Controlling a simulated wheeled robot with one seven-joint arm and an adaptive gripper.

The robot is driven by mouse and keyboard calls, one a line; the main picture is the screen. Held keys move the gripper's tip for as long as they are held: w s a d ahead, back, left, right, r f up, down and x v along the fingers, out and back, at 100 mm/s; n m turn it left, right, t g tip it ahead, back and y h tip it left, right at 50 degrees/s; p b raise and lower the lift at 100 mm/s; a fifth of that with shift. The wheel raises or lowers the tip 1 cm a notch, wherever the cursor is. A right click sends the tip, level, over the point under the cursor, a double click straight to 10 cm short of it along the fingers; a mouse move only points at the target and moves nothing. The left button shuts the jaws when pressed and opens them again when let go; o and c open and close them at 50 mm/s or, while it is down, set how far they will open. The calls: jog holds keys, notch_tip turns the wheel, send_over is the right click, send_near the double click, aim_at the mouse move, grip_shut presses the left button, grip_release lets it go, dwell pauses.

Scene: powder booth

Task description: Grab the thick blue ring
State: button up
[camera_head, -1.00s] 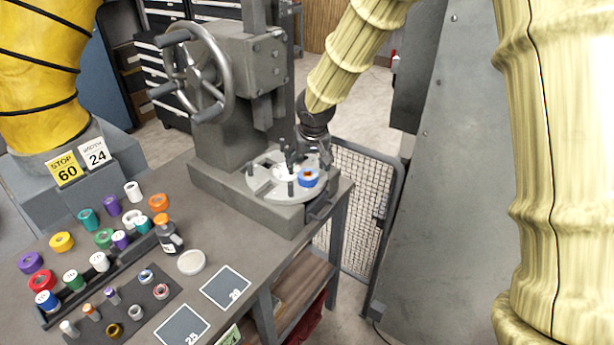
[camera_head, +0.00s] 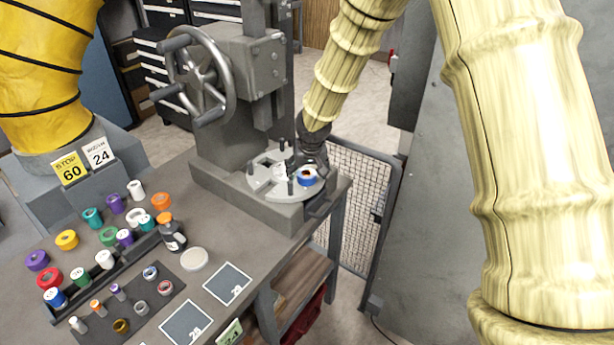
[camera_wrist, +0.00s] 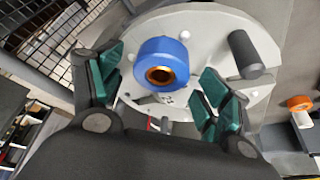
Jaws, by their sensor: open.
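The thick blue ring (camera_wrist: 164,62) has a copper-coloured inner bore and sits on the round grey plate (camera_wrist: 210,25) of the press. In the head view the blue ring (camera_head: 305,181) is at the plate's front right, just below my gripper (camera_head: 312,164). In the wrist view my gripper (camera_wrist: 160,95) is open, with one green-padded finger to each side of the ring. The fingers appear apart from the ring, which lies between and slightly beyond them. The height of the fingertips over the plate is hard to tell.
A dark peg (camera_wrist: 243,50) stands up from the plate to the ring's right. The press column with its handwheel (camera_head: 200,78) rises behind left. Several coloured rolls, a dark bottle (camera_head: 173,238) and a white disc (camera_head: 194,259) stand on the bench at left. A mesh gate (camera_head: 360,200) is at right.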

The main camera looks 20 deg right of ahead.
jog(key=shift+r, duration=0.1)
jog(key=c, duration=1.3)
jog(key=shift+r, duration=0.1)
